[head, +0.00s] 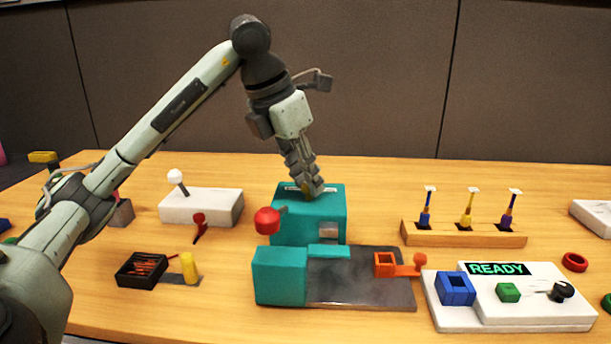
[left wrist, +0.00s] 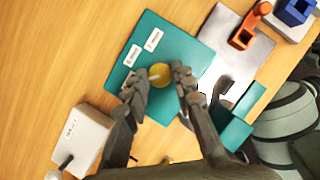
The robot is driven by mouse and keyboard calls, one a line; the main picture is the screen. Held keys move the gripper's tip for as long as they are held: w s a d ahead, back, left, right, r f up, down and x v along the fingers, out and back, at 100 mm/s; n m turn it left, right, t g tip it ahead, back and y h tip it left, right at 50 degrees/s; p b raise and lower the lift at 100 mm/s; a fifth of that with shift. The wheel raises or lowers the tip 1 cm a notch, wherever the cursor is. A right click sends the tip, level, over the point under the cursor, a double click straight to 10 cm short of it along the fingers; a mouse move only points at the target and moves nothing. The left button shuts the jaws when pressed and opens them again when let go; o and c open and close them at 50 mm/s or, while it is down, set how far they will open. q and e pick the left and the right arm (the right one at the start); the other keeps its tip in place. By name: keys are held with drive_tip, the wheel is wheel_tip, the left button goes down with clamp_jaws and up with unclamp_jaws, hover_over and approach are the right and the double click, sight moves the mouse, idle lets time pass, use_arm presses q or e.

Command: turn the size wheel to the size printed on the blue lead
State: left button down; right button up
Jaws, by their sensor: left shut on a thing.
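The size wheel is a round gold knob (left wrist: 160,73) on top of the teal machine (head: 318,218), which also shows in the left wrist view (left wrist: 180,40). A pale pointer mark lies across the knob, and white size labels (left wrist: 153,40) sit beside it, too small to read surely. My left gripper (head: 309,192) reaches down from above and is shut on the knob, one finger on each side. The blue lead (head: 425,215) stands upright at the left end of a wooden rack; its white tag (head: 430,189) is unreadable here. My right gripper is not in view.
The rack (head: 463,238) also holds a yellow lead (head: 466,213) and a purple-blue one (head: 508,213). A red ball lever (head: 267,221) juts from the machine's left. A white READY panel (head: 535,316) stands front right; a black tray (head: 141,272) lies front left.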

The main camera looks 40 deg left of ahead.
use_arm(q)
drive_tip(key=shift+a, duration=0.1)
drive_tip(key=m+h, duration=0.1)
drive_tip(key=m, duration=0.2)
drive_tip(key=shift+a, duration=0.1)
drive_tip(key=shift+r+m+g+h+p, duration=0.1)
drive_tip(key=shift+m+g+h+p, duration=0.25)
drive_tip(key=shift+m, duration=0.55)
drive_tip(key=shift+w+m+g+h+p, duration=0.1)
drive_tip(key=shift+m+g+h+p, duration=0.2)
drive_tip(key=shift+m, duration=1.2)
drive_tip(key=shift+p, duration=0.3)
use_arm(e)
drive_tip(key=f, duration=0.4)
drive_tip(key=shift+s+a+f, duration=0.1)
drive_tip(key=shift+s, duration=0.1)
use_arm(q)
drive_tip(key=shift+g, duration=0.25)
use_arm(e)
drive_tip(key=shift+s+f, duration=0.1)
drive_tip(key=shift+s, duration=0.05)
